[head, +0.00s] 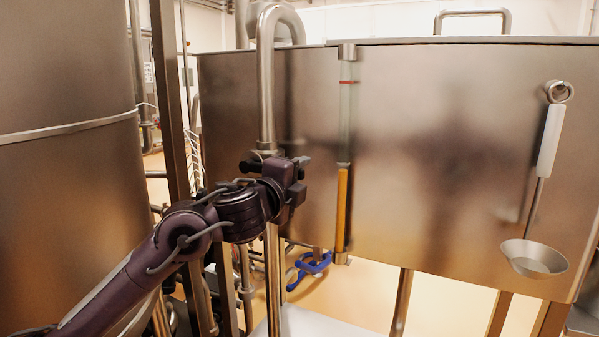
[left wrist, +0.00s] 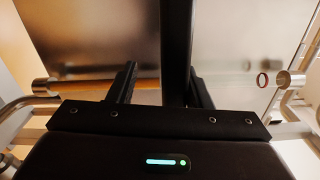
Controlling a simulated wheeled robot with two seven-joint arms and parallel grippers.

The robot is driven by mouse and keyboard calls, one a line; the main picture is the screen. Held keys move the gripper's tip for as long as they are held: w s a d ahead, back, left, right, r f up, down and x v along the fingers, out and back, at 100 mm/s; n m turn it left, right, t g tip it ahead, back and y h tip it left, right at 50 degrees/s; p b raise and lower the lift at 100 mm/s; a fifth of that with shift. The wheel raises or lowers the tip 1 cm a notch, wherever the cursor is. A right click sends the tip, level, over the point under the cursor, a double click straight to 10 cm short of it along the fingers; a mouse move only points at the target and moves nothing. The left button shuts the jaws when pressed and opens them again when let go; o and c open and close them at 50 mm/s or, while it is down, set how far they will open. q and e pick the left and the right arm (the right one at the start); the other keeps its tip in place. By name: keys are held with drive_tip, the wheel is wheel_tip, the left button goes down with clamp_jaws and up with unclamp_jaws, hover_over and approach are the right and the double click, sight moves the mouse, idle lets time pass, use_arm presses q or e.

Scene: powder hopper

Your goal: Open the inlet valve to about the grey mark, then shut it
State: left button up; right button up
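My left gripper (head: 298,180) is at the steel inlet pipe (head: 266,95), in front of the hopper. In the left wrist view its two fingers (left wrist: 160,85) stand apart, with a dark bar (left wrist: 175,40) between them. The bar looks like the valve's handle; a gap shows on its left side, and whether it touches the right finger is unclear. In the head view the valve is mostly hidden behind my gripper. A sight tube (head: 345,130) on the hopper front holds amber powder (head: 343,205) to about half height, with a red ring (head: 348,82) near its top. I cannot make out a grey mark. My right gripper is out of view.
The steel hopper (head: 430,150) fills the right. A white-handled scoop (head: 549,140) hangs on its front. A large tank (head: 65,180) stands at the left. Blue handles (head: 305,268) and pipework lie below. The space before the hopper's middle is free.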

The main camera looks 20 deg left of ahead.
use_arm(q)
drive_tip(key=shift+o, duration=0.6)
drive_tip(key=shift+d+f, duration=0.1)
drive_tip(key=shift+f, duration=0.3)
drive_tip(key=s, duration=0.8)
drive_tip(key=shift+a+r, duration=0.3)
drive_tip(key=shift+a, duration=0.1)
